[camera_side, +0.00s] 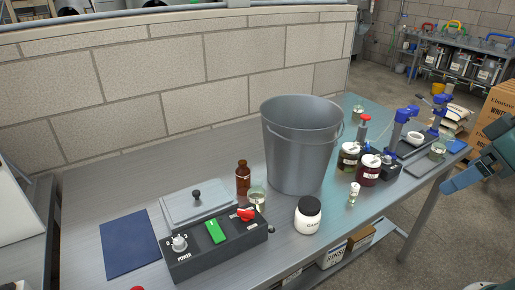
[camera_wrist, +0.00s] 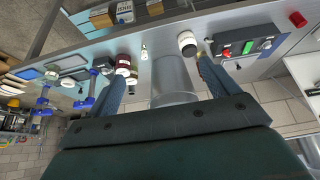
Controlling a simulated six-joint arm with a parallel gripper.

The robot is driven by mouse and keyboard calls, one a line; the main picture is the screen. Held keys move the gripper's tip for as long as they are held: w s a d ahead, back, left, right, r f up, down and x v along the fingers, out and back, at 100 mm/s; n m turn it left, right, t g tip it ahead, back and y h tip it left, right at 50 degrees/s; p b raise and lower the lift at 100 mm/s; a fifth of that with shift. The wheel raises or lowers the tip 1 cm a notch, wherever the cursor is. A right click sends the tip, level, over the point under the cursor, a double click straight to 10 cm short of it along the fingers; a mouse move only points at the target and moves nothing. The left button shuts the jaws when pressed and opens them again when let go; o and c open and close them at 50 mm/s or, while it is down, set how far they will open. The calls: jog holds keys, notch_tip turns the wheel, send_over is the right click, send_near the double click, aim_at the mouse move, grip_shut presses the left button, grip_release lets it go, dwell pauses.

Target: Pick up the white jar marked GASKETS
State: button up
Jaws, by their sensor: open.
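The white jar (camera_side: 307,222) with a black lid stands upright near the table's front edge. Its label shows only in part, as "GAS". In the wrist view the jar (camera_wrist: 186,38) stands beyond the fingertips, towards the top. My gripper (camera_wrist: 160,72) is open with nothing between its two blue fingers. In the side view my gripper (camera_side: 462,178) is at the right edge, partly cut off, well apart from the jar and off the table's right end.
A large grey bucket (camera_side: 301,150) stands just behind the jar. A control box (camera_side: 215,243) with switches, a brown bottle (camera_side: 243,178) and a glass (camera_side: 259,196) are to its left. Dark-labelled jars (camera_side: 368,170) and a small vial (camera_side: 354,193) are to its right. Table is clear directly around the jar's front.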

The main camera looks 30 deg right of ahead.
jog(key=shift+w, duration=0.1)
jog(key=n+g+y, duration=0.3)
jog(key=n+y, duration=0.1)
jog(key=n, duration=0.6)
send_over(311, 203)
jog(key=s+d, duration=0.3)
jog(key=d, duration=0.1)
notch_tip(311, 203, down, 12)
jog(key=shift+f, duration=0.15)
jog(key=shift+x, duration=4.25)
jog(key=shift+d+f+h, duration=0.15)
jog(key=shift+d+h, duration=0.05)
jog(key=shift+h, duration=0.1)
jog(key=shift+x, duration=2.55)
jog(key=shift+w+a, duration=0.1)
